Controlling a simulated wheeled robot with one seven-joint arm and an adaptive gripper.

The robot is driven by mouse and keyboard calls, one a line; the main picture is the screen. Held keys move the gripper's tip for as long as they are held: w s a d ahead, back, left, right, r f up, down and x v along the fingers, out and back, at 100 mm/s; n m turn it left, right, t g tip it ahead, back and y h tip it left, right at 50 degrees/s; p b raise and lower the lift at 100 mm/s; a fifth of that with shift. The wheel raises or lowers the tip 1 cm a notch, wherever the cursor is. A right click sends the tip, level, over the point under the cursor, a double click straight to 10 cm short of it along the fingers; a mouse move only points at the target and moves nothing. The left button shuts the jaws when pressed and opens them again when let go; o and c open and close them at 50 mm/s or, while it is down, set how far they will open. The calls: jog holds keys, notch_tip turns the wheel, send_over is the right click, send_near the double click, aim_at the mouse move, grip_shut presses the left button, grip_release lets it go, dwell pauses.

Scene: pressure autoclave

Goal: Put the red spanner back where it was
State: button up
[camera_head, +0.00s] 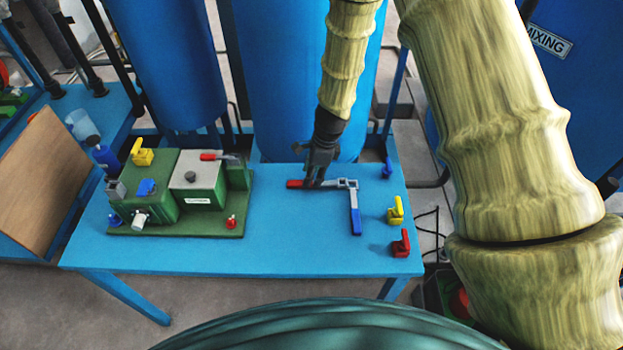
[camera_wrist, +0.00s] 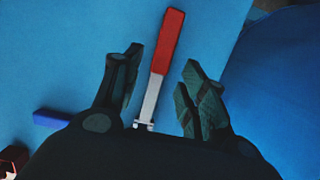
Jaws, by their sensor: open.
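The red spanner (camera_head: 295,184) lies on the blue table, its red handle pointing left and its grey shaft running right. In the wrist view the red spanner (camera_wrist: 168,42) lies lengthwise between my fingers, with its lower end hidden behind the gripper body. My gripper (camera_head: 315,184) is over the spanner's shaft and points down at the table. In the wrist view my gripper (camera_wrist: 162,60) is open, with one finger on each side of the spanner and visible gaps. I cannot tell how high the fingertips are above the table.
A blue-handled spanner (camera_head: 356,220) lies by the red spanner's right end. Yellow (camera_head: 396,211), red (camera_head: 400,243) and blue (camera_head: 387,168) valve-like parts stand along the right edge. A green apparatus (camera_head: 150,190) with a red-handled lever (camera_head: 208,157) fills the left. The table (camera_head: 290,245) front is clear.

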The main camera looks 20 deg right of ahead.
jog(key=v, duration=1)
jog(key=shift+d, duration=0.1)
